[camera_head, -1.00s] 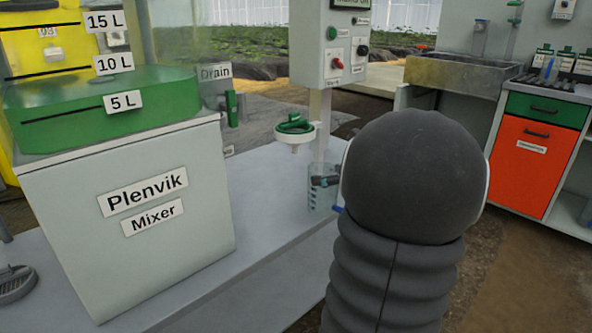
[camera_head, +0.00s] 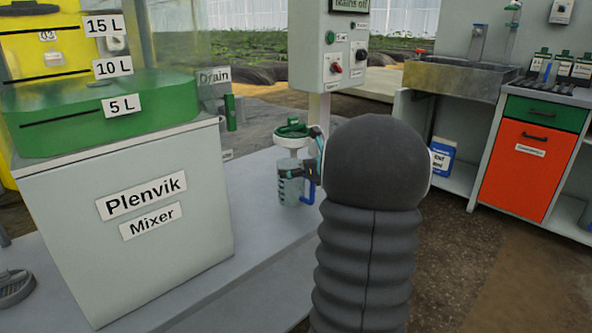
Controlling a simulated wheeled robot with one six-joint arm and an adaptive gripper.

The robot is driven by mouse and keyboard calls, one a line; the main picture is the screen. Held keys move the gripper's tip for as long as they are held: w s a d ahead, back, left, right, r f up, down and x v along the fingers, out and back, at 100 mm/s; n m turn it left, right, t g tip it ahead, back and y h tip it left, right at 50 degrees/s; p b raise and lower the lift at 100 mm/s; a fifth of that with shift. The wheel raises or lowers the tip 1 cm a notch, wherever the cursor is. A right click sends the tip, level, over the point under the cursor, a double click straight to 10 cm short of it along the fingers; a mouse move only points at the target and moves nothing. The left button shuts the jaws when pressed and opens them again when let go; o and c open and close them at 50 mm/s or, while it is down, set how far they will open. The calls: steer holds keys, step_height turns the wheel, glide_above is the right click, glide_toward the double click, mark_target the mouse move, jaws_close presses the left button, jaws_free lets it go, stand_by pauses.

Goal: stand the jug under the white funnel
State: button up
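The jug (camera_head: 289,190) is a clear grey-green measuring jug with a blue handle on its right side. It is upright, and in the picture it lies straight below the white funnel (camera_head: 291,142), which has a green ring on top. My gripper (camera_head: 291,173) is at the jug's upper part, its dark fingers closed on it; the far finger is hard to make out. My arm's dark rounded cover hides part of the wrist. I cannot tell whether the jug's base touches the grey deck (camera_head: 262,222) or hangs just above it.
The Plenvik mixer cabinet (camera_head: 130,265) with its green tank stands left of the jug. A control box (camera_head: 330,50) on a post rises behind the funnel. A sink (camera_head: 455,78) and an orange cabinet (camera_head: 527,168) are at the right. The deck left of the jug is clear.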

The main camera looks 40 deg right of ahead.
steer(key=shift+f, duration=0.15)
steer(key=o, duration=1.3)
steer(key=shift+o, duration=0.2)
